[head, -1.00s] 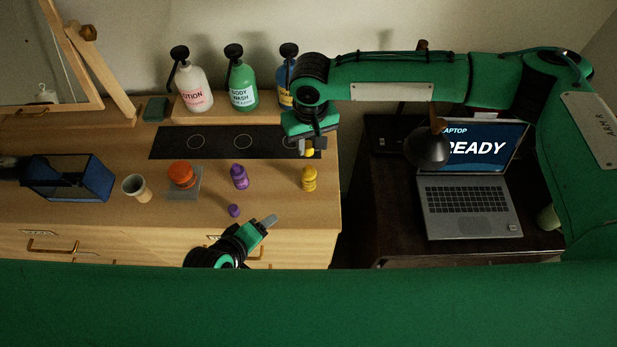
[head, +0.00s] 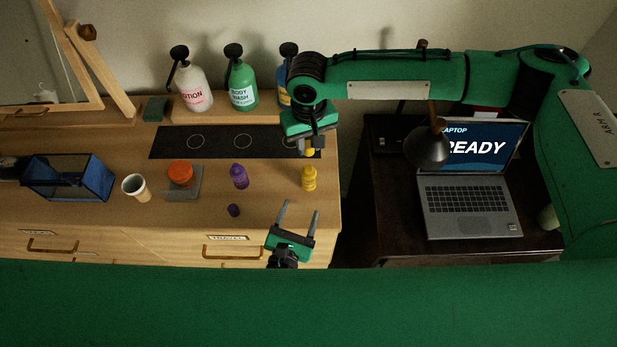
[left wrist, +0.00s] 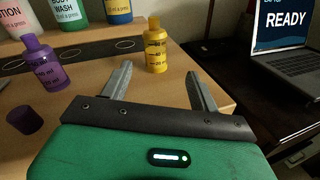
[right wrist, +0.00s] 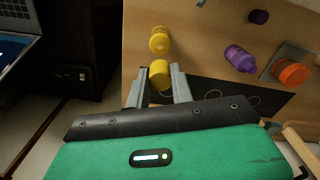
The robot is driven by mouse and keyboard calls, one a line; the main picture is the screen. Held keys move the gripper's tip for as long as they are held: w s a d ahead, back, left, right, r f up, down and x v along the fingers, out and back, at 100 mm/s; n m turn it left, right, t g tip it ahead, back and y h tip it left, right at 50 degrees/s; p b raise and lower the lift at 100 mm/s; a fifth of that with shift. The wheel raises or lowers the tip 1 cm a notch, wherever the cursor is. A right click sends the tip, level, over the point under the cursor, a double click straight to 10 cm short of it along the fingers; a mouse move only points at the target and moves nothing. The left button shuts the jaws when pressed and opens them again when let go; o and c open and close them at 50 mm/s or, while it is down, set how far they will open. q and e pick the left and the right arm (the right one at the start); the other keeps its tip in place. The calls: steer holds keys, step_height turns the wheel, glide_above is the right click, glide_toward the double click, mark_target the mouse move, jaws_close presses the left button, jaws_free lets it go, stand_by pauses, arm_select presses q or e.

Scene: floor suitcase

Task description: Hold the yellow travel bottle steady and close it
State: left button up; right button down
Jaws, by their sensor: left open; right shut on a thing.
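The yellow travel bottle (head: 309,178) stands upright and uncapped near the right end of the dresser top. It also shows in the left wrist view (left wrist: 155,50) and the right wrist view (right wrist: 159,41). My right gripper (head: 308,149) is shut on the yellow cap (right wrist: 159,73), behind the bottle and apart from it. My left gripper (head: 299,208) is open and empty at the dresser's front edge, its fingers pointing toward the bottle. In the left wrist view the bottle stands beyond and between the fingertips, untouched.
A purple bottle (head: 239,176) and its loose purple cap (head: 233,210) are left of the yellow bottle. An orange-topped container (head: 180,174), a cup (head: 136,187) and pump bottles (head: 243,92) stand farther left and behind. A laptop (head: 468,200) is on the dark table at right.

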mark_target(307, 183)
arm_select(q)
steer(key=n, duration=0.1)
steer(key=n+y, duration=0.1)
steer(key=n, duration=0.1)
steer(key=shift+s+f+t, duration=0.15)
steer(key=shift+f+t, duration=0.05)
steer(key=shift+t, duration=0.2)
steer(key=x, duration=1.2)
steer(key=shift+c, duration=0.2)
jaws_close()
arm_select(e)
steer(key=shift+f, duration=2.45)
